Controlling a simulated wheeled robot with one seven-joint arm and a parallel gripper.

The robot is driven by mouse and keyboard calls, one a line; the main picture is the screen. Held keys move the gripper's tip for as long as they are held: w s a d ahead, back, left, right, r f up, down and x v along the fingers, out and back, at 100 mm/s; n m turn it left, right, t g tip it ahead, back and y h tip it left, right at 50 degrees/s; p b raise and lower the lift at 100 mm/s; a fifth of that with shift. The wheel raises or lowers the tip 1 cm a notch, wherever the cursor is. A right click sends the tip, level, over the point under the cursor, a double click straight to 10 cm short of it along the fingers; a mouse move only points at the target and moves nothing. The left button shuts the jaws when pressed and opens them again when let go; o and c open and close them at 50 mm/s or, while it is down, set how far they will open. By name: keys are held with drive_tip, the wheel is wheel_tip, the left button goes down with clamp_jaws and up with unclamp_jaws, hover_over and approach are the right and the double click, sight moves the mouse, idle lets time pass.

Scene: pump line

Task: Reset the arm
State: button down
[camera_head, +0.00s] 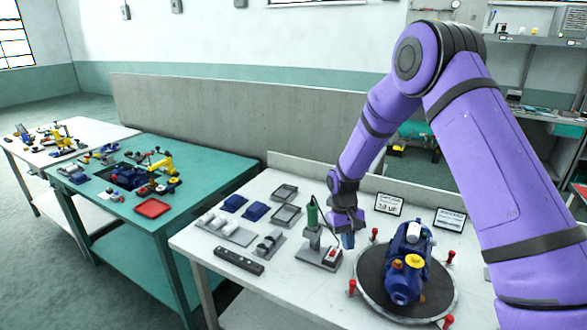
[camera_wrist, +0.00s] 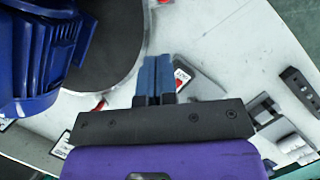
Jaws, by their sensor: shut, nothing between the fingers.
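My purple arm reaches in from the right in the head view and bends down over the white table (camera_head: 222,268). My gripper (camera_head: 348,241) points down above the table, between the green-handled tool on its stand (camera_head: 312,216) and the blue pump (camera_head: 404,262). In the wrist view the two blue fingers of my gripper (camera_wrist: 156,65) are together with nothing between them. The blue pump (camera_wrist: 30,60) shows at the left of that view, apart from the fingers. The table surface under the fingertips is partly hidden by them.
The pump sits on a dark round turntable (camera_head: 372,285) with red knobs around it. Small signs (camera_head: 389,204) stand behind. Trays (camera_head: 285,215), blue parts (camera_head: 256,211) and a dark bar (camera_head: 239,261) lie at the left. A green table (camera_head: 215,180) stands further left.

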drive_tip(key=s+d+r+t, duration=0.1)
drive_tip(key=s+d+r, duration=0.15)
drive_tip(key=r, duration=0.65)
drive_tip(key=s+d+r+m+t, duration=0.15)
drive_tip(key=s+r, duration=0.25)
drive_tip(key=r, duration=0.5)
drive_tip(key=s+d+r+n+t, duration=0.15)
drive_tip(key=s+r, duration=0.25)
drive_tip(key=r, duration=0.5)
drive_tip(key=s+d+r+m+t, duration=0.1)
drive_tip(key=s+r, duration=0.3)
drive_tip(key=s, duration=0.7)
drive_tip(key=s+d+r+m+t, duration=0.1)
drive_tip(key=s+r+t, duration=0.3)
drive_tip(key=s, duration=0.7)
drive_tip(key=shift+s+d+r+y, duration=0.2)
drive_tip(key=shift+d+r+y, duration=0.3)
drive_tip(key=shift+r, duration=0.3)
drive_tip(key=shift+d, duration=0.1)
